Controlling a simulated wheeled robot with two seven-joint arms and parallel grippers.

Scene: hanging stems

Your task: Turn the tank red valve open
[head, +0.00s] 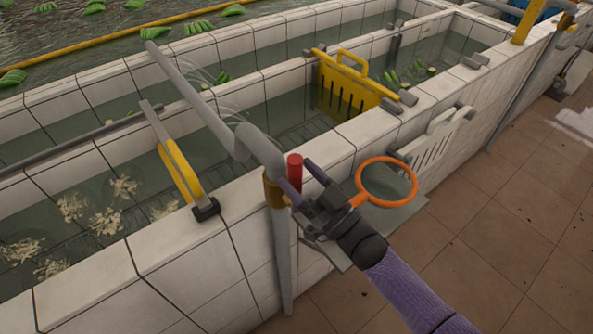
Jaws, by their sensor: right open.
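The red valve handle (295,167) stands upright on the grey pipe at the near wall of the tank, beside a brass-coloured fitting (274,188). My right gripper (304,186) reaches in from the lower right. Its jaws are open, with one finger just right of the red handle and the other below it. I cannot tell whether either finger touches the handle. My left gripper is not in view.
An orange hoop (387,206) shows right beside my right wrist. A yellow slotted gate (345,88) stands in the tiled tank, and a white slotted panel (436,139) is at the outer wall. The brown tiled floor (500,230) at right is largely clear.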

